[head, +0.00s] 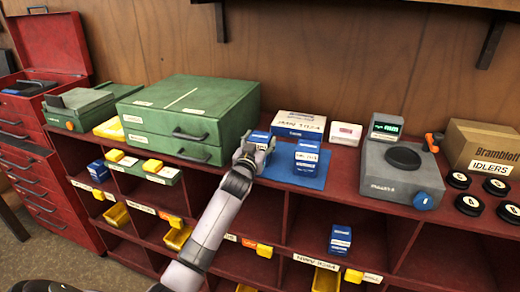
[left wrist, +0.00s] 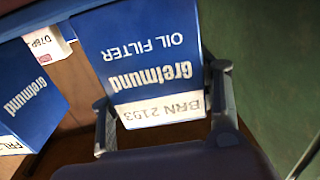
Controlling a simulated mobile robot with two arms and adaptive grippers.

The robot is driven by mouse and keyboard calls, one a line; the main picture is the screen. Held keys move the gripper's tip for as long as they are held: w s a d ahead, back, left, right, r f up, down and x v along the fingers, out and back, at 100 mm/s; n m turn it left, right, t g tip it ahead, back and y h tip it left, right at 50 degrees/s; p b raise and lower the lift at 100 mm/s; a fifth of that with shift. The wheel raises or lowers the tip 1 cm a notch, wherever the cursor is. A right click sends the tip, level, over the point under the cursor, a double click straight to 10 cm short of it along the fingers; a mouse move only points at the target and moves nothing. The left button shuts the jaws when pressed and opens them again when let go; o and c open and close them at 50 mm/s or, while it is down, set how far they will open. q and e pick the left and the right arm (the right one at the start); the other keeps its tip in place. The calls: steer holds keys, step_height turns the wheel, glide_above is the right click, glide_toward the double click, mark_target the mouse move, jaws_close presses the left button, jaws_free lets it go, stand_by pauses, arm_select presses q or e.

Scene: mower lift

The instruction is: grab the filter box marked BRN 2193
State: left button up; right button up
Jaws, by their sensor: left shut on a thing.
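The filter box marked BRN 2193 (left wrist: 150,50) is blue with a white label strip and reads Gretmund OIL FILTER in the left wrist view. It also shows in the head view (head: 261,137), partly behind my left gripper (head: 252,152), at the left of the blue mat (head: 285,174). In the left wrist view the fingers of my left gripper (left wrist: 162,92) sit on both sides of the box, shut on it. I cannot tell whether its base touches the mat. My right gripper is not in view.
A second blue Gretmund box (head: 306,158) stands on the mat to the right; its label is partly cut off in the left wrist view (left wrist: 28,95). A green drawer cabinet (head: 200,110) is close on the left. A larger box (head: 299,125) stands behind, a grey scale (head: 400,165) farther right.

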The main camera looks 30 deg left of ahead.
arm_select(q)
steer(key=shift+r, duration=0.1)
steer(key=shift+c, duration=1.2)
